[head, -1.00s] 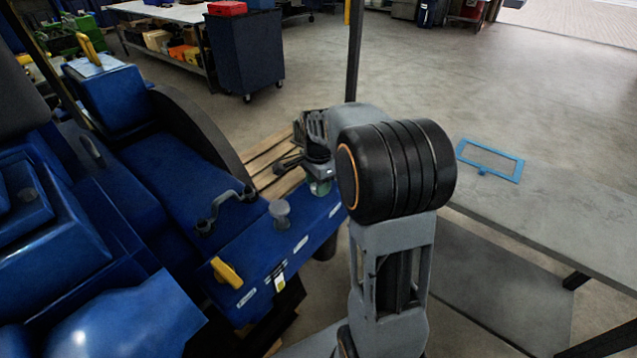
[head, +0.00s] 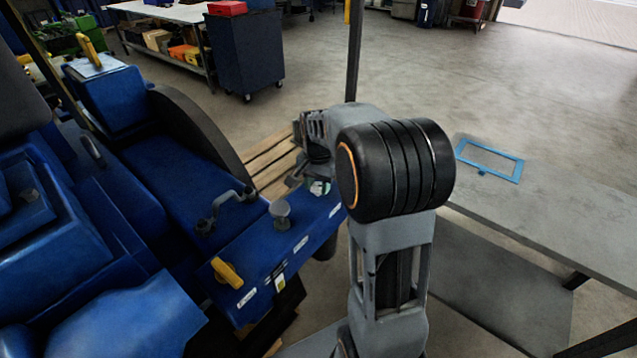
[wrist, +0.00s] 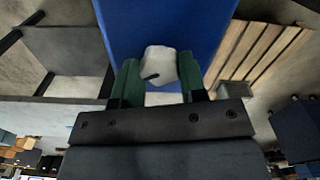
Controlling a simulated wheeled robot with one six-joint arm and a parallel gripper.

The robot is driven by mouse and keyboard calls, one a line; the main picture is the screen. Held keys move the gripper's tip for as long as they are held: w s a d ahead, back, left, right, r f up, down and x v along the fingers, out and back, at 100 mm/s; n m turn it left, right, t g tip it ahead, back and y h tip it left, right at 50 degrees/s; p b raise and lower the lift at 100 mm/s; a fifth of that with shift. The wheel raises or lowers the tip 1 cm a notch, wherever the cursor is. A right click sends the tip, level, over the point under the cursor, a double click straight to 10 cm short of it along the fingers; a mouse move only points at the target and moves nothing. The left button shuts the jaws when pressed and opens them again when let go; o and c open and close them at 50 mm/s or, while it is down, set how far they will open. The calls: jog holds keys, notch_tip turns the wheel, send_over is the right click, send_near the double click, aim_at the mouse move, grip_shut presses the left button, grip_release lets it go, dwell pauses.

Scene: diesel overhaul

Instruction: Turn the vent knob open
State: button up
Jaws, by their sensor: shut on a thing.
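The pale, rounded vent knob (wrist: 158,66) with a dark mark line stands on the blue panel (wrist: 125,28) in the wrist view. My gripper (wrist: 158,82) has its green-padded fingers shut on the knob, one on each side. In the head view, my gripper (head: 316,186) is at the far right end of the blue ledge (head: 262,262). My wrist hides most of the fingers and the held knob there.
A grey knob (head: 281,212), a yellow handle (head: 227,273) and a grey curved pipe (head: 222,208) stand on the blue machine nearby. Wooden pallet slats (head: 270,160) lie behind. A grey bench (head: 560,205) with a blue frame (head: 490,160) is at right.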

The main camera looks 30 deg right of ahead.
aim_at(317, 185)
jog(key=n, duration=0.5)
jog(key=shift+r+n, duration=0.1)
jog(key=shift+n, duration=0.2)
jog(key=n, duration=0.5)
jog(key=shift+n, duration=0.6)
jog(key=o, duration=0.9)
notch_tip(317, 185, up, 14)
jog(key=shift+f, duration=0.15)
jog(key=shift+w, duration=0.1)
dwell(0.3)
